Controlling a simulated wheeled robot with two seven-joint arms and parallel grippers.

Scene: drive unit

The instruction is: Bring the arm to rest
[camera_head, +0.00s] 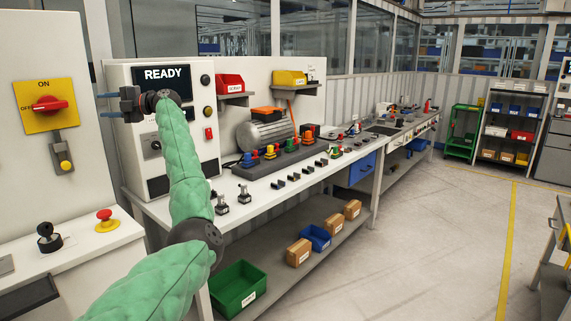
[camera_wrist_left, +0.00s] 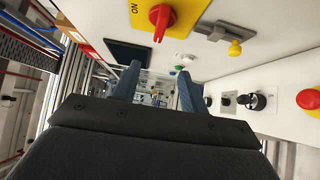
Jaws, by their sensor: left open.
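My left arm, in a green sleeve, reaches up from the bottom of the head view. Its gripper (camera_head: 112,104) is raised in front of the white control panel with the READY screen (camera_head: 167,76), its fingers toward the left. In the left wrist view the two blue-grey fingers (camera_wrist_left: 157,88) stand apart with nothing between them. The gripper looks clear of the panel, but the exact gap cannot be told. My right gripper is not in view.
A yellow plate with a red rotary switch (camera_head: 49,104) is at the left. Below it are a black joystick (camera_head: 48,238) and a red emergency button (camera_head: 105,217). The workbench holds a grey motor (camera_head: 265,134) and several small parts. Floor at the right is open.

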